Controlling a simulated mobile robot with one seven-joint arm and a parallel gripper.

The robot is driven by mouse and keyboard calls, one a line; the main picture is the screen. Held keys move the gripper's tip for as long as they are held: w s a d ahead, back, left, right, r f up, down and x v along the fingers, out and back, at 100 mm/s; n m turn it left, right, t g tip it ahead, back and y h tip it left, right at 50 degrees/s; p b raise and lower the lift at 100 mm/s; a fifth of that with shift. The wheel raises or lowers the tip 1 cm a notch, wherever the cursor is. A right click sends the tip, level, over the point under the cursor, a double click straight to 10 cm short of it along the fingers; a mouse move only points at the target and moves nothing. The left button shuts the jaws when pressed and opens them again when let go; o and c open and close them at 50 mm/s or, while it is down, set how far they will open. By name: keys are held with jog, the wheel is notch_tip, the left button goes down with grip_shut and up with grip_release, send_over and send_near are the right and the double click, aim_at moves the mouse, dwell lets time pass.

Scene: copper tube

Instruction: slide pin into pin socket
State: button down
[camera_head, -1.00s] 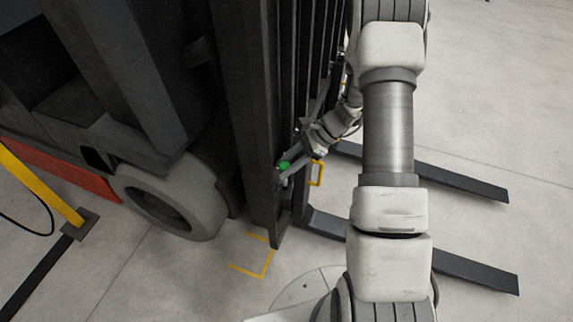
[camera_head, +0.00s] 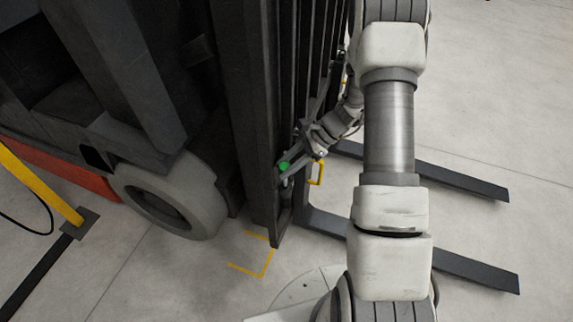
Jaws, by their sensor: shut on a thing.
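My gripper (camera_head: 290,170) is at the side of the forklift's dark mast, low down, reaching in from the right. It is shut on a small green-ended piece (camera_head: 284,167), which I take to be the pin. Only the green end shows clearly; the rest is hidden by the fingers or too small to make out. The green end is against or very close to the mast rail (camera_head: 262,190). The pin socket cannot be made out, and I cannot tell whether the pin is in it.
A yellow handle-like loop (camera_head: 316,174) is just right of my gripper. Two dark forks (camera_head: 475,270) reach out to the right, low over the floor. A grey wheel (camera_head: 175,195) is at left. Yellow corner marks (camera_head: 262,270) lie on open floor.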

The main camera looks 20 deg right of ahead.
aim_at(287, 185)
jog(key=shift+f+b, duration=1.3)
jog(key=shift+f, duration=0.7)
jog(key=shift+c, duration=2)
grip_release()
jog(key=shift+r, duration=0.1)
jog(key=p+v, duration=0.4)
jog(key=v, duration=1.3)
jog(key=shift+p, duration=0.3)
jog(key=shift+s+d+r, duration=0.1)
jog(key=shift+r, duration=0.1)
